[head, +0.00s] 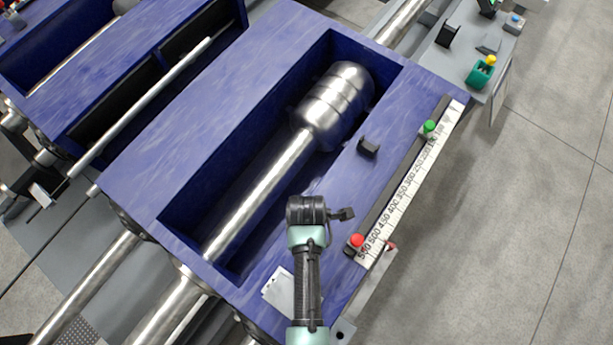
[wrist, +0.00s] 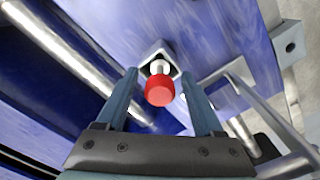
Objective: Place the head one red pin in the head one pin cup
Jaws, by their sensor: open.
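A red pin (head: 357,240) with a round cap stands at the lower end of the white number scale on the blue machine. In the wrist view a red pin (wrist: 160,90) on a bright metal shank shows between my two fingers, in front of a grey square socket. My gripper (head: 342,214) is open, just up and left of the red pin in the head view. The fingers are apart on both sides of the pin, and I cannot tell whether either touches it. No cup is clearly marked as the head one pin cup; a small black block (head: 369,147) sits on the blue top.
A green pin (head: 429,126) stands further up the scale (head: 408,188). A teal holder (head: 480,75) with a yellow knob (head: 491,60) is on a grey ledge at upper right. A steel shaft and ribbed cylinder (head: 336,103) lie in the deep recess beside my arm.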

